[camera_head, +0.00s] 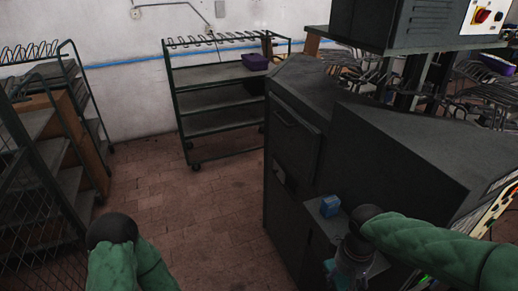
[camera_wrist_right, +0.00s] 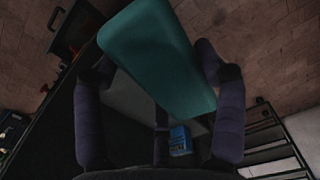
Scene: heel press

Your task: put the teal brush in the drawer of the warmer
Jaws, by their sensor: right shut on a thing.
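The teal brush (camera_wrist_right: 155,55) is a long block with rounded corners in the right wrist view. My right gripper (camera_wrist_right: 157,72) is shut on it, with dark fingers on both sides. In the head view the gripper (camera_head: 350,255) hangs low beside the front of a dark machine (camera_head: 400,150), and a bit of teal shows under it. I cannot tell for sure that this machine is the warmer.
A small blue block (camera_head: 330,206) sits on a low dark ledge near my right gripper; it also shows in the right wrist view (camera_wrist_right: 180,140). A wheeled shelf rack (camera_head: 222,72) with a purple bin (camera_head: 255,62) stands at the back. Brick floor left of the machine is clear.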

